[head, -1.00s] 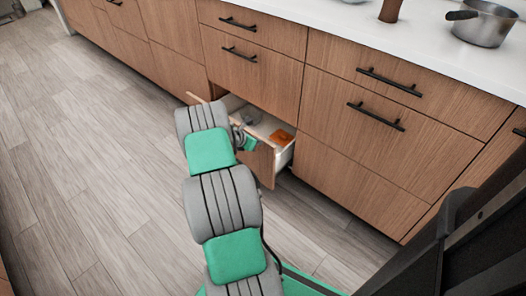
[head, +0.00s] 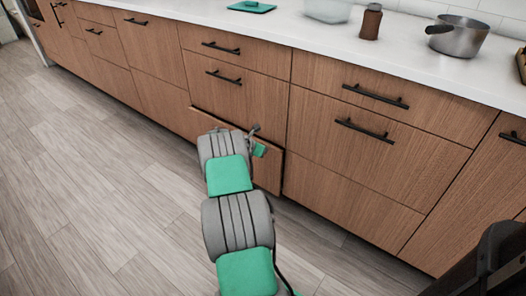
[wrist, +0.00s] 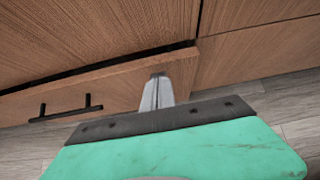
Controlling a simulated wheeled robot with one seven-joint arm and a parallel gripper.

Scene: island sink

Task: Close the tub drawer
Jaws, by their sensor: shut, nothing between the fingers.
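The tub drawer (head: 268,175) is the low wooden drawer under two others, mostly behind my arm in the head view. Its front stands almost flush, with its top edge slightly proud of the cabinet. In the wrist view its front (wrist: 115,92) shows with a black bar handle (wrist: 65,108) to the left. My gripper (wrist: 157,80) is shut and empty, its tip at the upper part of the drawer front, right of the handle; contact looks likely but is not certain. In the head view my gripper (head: 254,130) is partly hidden by my arm. The drawer's inside is not visible.
Closed drawers (head: 365,150) with black handles line the island on both sides. On the white counter (head: 310,45) stand a pot (head: 460,38), a brown jar (head: 371,22), a clear container (head: 328,9) and a green board (head: 251,7). The wood floor (head: 90,190) at left is clear.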

